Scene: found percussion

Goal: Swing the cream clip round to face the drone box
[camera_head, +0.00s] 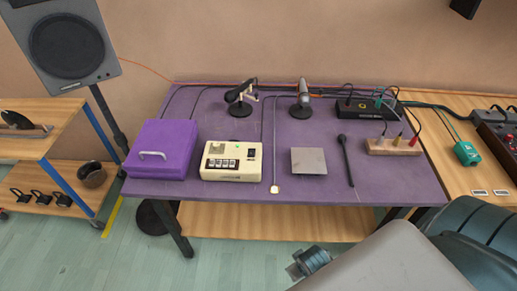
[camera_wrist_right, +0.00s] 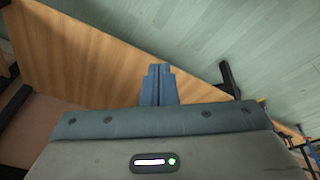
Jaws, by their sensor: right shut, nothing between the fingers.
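A small cream clip (camera_head: 252,97) shows at the black microphone (camera_head: 237,96) on its round stand at the back of the purple table. Which way it faces is too small to tell. My right gripper (camera_head: 310,264) is low in front of the table, far from the clip. It also shows in the right wrist view (camera_wrist_right: 158,84), shut and empty. My left gripper is not in view.
The purple table (camera_head: 215,110) also holds a purple case (camera_head: 162,149), a grey microphone (camera_head: 303,98), a square metal plate (camera_head: 309,161), a dark mallet (camera_head: 346,160), a black box (camera_head: 367,108) and a wooden block with plugs (camera_head: 394,147). Cables run along the back.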

